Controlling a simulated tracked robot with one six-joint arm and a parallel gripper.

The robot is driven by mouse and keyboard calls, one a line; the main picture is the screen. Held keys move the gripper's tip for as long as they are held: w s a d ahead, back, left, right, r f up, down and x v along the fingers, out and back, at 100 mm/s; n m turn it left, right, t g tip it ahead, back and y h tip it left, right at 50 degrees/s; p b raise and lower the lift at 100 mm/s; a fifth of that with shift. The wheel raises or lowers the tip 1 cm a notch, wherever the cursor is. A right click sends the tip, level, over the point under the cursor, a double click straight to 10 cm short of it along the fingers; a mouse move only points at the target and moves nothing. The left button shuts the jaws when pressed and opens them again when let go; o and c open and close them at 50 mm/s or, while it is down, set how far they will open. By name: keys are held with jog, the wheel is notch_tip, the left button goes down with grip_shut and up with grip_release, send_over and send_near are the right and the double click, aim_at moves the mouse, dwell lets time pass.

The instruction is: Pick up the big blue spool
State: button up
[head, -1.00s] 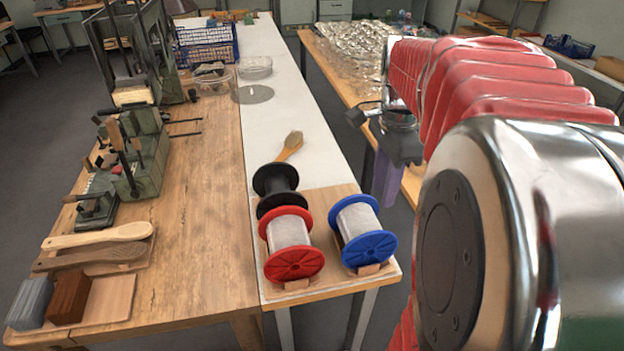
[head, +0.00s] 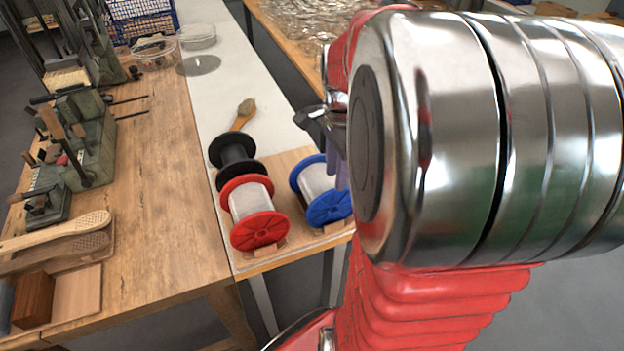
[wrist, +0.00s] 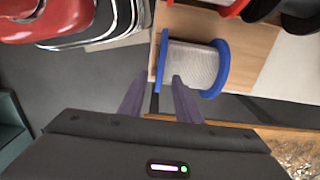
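The big blue spool (head: 328,208), with blue flanges and pale thread, lies on its side on a wooden board at the near right end of the table. My arm partly covers its right side in the head view. In the wrist view the blue spool (wrist: 192,66) is just beyond the fingers. My gripper (wrist: 158,90) is open, its two purple fingers apart with nothing held between them. The right finger overlaps the spool's near edge in the picture; I cannot tell whether they touch. In the head view my arm mostly hides the gripper.
A red spool (head: 259,230) lies just left of the blue one, with a black spool (head: 238,152) behind it. A wooden-handled brush (head: 243,115) lies farther back. Brush handles (head: 60,232) and wooden blocks sit on the left bench. The white tabletop behind is mostly clear.

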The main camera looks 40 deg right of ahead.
aim_at(334, 190)
jog(key=shift+w+f, duration=0.1)
jog(key=shift+f, duration=2.5)
grip_shut()
